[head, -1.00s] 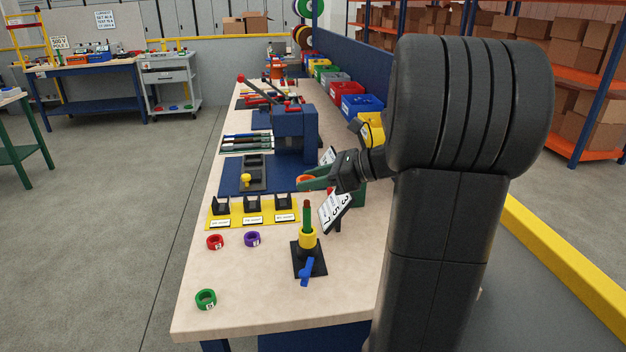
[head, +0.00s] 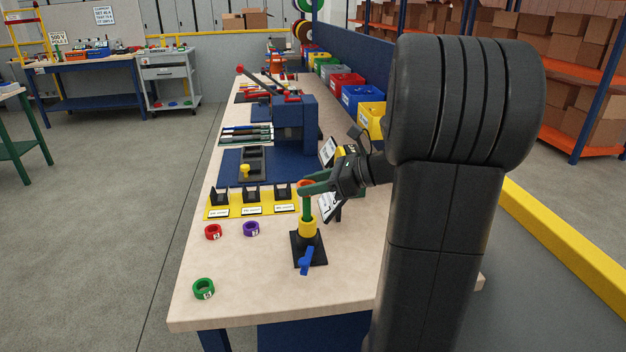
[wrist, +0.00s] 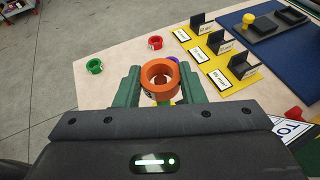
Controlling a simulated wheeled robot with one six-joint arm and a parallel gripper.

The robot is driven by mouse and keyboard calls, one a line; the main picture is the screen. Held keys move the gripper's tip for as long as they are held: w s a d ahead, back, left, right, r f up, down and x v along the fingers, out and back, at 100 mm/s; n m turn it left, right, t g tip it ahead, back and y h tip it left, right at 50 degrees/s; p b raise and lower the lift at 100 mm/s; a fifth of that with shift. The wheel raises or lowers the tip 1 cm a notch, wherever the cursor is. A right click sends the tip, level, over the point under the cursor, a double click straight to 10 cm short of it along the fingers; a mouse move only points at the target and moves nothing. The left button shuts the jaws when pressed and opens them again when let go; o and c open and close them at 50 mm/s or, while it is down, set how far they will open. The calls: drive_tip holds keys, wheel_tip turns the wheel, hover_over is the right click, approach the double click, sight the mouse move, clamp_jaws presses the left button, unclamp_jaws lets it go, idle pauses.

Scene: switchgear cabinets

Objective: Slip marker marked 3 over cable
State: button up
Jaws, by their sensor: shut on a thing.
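An orange ring marker (head: 306,184) is held between the green fingers of my gripper (head: 309,187). It also shows in the wrist view (wrist: 159,78), its hole facing up between both fingertips (wrist: 160,86); its number is not readable. The upright green cable (head: 307,209) stands right below the ring in the head view. The cable's red tip is hidden, and I cannot tell whether it is inside the ring. A yellow ring (head: 307,229) sits low around the cable, above a black base (head: 317,254) with a blue lever (head: 305,262).
Red (head: 213,232), purple (head: 251,229) and green (head: 204,288) rings lie loose on the bench (head: 240,305). A yellow rack (head: 233,213) with black holders stands behind them. The bench's front left is mostly clear.

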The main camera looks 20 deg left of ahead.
drive_tip(key=shift+f+b, duration=0.35)
drive_tip(key=shift+f, duration=1.25)
drive_tip(key=o, duration=1)
drive_tip(key=v, duration=1.3)
drive_tip(key=shift+d+r, duration=0.2)
drive_tip(key=shift+d, duration=0.15)
drive_tip(key=shift+a, duration=0.1)
